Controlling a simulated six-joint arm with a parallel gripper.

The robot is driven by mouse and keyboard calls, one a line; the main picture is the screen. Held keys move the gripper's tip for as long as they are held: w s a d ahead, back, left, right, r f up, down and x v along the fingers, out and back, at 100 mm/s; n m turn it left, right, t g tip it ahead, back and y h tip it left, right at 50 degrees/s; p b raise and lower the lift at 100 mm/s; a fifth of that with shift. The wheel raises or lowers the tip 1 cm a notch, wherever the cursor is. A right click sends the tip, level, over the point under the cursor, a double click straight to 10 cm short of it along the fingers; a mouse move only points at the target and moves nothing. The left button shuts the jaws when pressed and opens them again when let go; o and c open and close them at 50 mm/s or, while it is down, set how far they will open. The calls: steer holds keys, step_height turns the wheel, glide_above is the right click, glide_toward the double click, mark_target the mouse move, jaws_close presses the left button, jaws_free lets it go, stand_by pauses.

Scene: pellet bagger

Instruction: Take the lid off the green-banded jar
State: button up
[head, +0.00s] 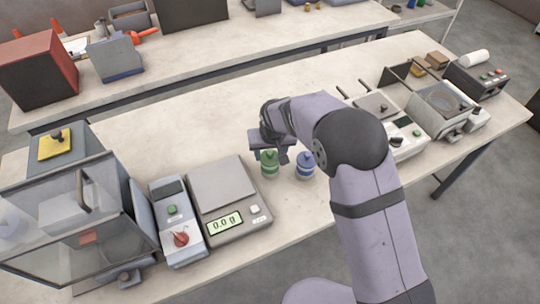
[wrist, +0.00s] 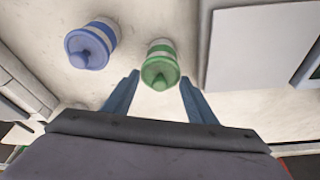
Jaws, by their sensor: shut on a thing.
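The green-banded jar (head: 270,169) stands upright on the table, right of the scale. It also shows in the wrist view (wrist: 161,47), with its green knobbed lid (wrist: 160,71) on top. My gripper (head: 270,153) is at the top of this jar. In the wrist view my gripper's two blue fingers (wrist: 159,88) flank the lid, one on each side, and are shut on it. The exact contact points are hard to make out. The blue-banded jar (head: 305,168) stands just to the right, with its blue lid on; it also shows in the wrist view (wrist: 92,40).
A scale (head: 222,184) reading 0.0 g and a control box (head: 177,222) stand to the left. A clear-walled cabinet (head: 70,220) is at far left. A sealer-like machine (head: 400,135) stands to the right. The table in front of the jars is clear.

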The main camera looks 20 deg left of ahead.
mark_target(271, 152)
step_height(271, 152, up, 10)
steer(key=b, duration=0.3)
steer(key=shift+b, duration=0.35)
steer(key=shift+c, duration=0.2)
steer(key=shift+f+b, duration=0.35)
steer(key=shift+b, duration=0.1)
steer(key=s+d+f+b, duration=0.2)
steer(key=s+d+b, duration=0.6)
steer(key=b, duration=0.1)
steer(key=shift+m, duration=0.5)
steer(key=shift+s+d+f+p, duration=0.15)
steer(key=shift+s+d+f, duration=0.3)
steer(key=shift+f, duration=2)
steer(key=shift+s+d+f+p, duration=0.15)
steer(key=shift+s+d+f, duration=0.3)
steer(key=shift+f, duration=2)
steer(key=shift+s+d+f+p, duration=0.15)
steer(key=shift+s+d+f, duration=0.25)
steer(key=shift+f, duration=2.05)
